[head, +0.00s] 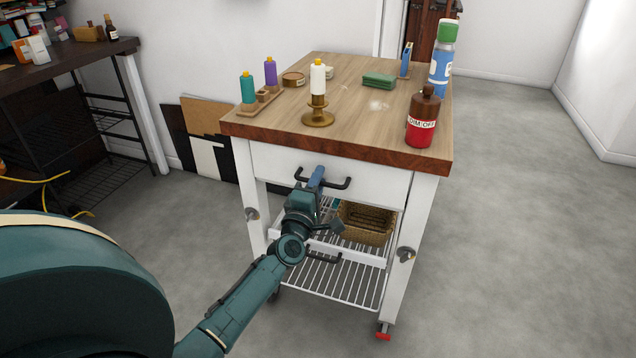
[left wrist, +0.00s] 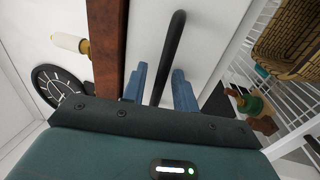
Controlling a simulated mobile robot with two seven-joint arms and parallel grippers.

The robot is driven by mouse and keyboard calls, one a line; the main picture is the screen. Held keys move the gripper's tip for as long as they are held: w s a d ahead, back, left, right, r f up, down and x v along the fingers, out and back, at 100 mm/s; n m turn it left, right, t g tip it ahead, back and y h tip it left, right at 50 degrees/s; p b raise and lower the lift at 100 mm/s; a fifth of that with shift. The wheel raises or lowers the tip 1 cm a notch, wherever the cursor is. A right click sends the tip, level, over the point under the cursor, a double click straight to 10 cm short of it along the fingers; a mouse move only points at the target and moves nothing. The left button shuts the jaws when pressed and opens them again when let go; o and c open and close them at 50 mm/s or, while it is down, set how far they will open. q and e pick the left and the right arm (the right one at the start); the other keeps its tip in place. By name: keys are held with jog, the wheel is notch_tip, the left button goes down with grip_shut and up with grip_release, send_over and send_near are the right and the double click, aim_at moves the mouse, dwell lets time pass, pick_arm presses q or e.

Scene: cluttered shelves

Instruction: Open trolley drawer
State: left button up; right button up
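The trolley (head: 345,118) has a wooden top and a white drawer front (head: 375,178) just below it. A black bar handle (head: 342,184) is on that front; the drawer looks shut. My left gripper (head: 318,176) is at the middle of the handle. In the left wrist view, the blue fingers of my left gripper (left wrist: 159,72) are spread apart, with the black handle (left wrist: 173,45) running between them. Gaps show on both sides of the handle, so the fingers do not look clamped on it. My right gripper is not in view.
Bottles, a candle in a brass holder (head: 318,117) and small boxes stand on the trolley top. Below are a wicker basket (head: 366,223), a lower black handle (head: 324,258) and a wire shelf. A dark shelf unit (head: 70,110) stands left. Floor right of the trolley is clear.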

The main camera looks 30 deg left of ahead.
pick_arm(q)
jog(key=shift+c, duration=0.4)
grip_shut()
